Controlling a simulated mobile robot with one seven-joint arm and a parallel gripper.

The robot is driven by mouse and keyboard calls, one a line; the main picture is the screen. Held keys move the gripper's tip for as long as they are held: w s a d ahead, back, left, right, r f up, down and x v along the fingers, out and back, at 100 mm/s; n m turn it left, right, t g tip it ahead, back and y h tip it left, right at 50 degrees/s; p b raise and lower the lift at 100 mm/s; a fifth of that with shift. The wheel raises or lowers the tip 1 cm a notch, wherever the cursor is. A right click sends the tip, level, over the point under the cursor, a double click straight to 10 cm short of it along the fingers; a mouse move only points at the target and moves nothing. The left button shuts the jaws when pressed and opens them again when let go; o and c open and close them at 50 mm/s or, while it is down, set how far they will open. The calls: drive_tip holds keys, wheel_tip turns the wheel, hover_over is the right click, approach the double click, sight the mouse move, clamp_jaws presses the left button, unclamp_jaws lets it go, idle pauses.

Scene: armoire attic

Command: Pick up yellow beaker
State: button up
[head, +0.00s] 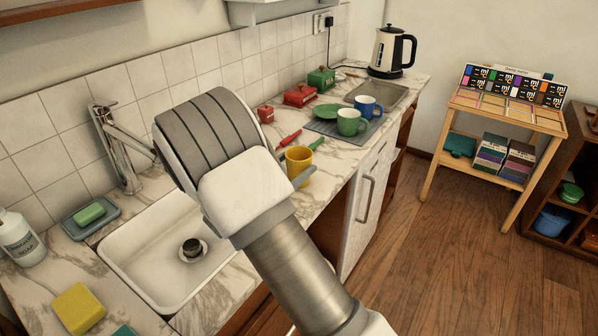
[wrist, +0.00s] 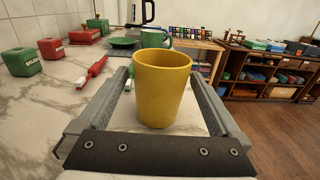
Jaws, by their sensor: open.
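The yellow beaker (head: 298,161) stands upright on the marble counter to the right of the sink, partly hidden by my arm in the head view. In the wrist view the yellow beaker (wrist: 162,88) is centred between the two fingers of my gripper (wrist: 160,100). The gripper is open, with a finger on each side of the beaker. A gap shows between the beaker and each finger. In the head view one grey finger (head: 303,177) shows at the beaker's right side.
A red brush (wrist: 92,73) lies left of the gripper. Red boxes (wrist: 52,48) stand farther left. A green mug (head: 351,122) and blue mug (head: 369,107) stand on a mat behind. The sink (head: 150,262) is to the left, and the counter's front edge is close on the right.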

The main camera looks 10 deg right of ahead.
sight(306, 156)
drive_tip(key=shift+b+x, duration=0.5)
drive_tip(key=shift+x, duration=2.2)
drive_tip(key=c, duration=1.2)
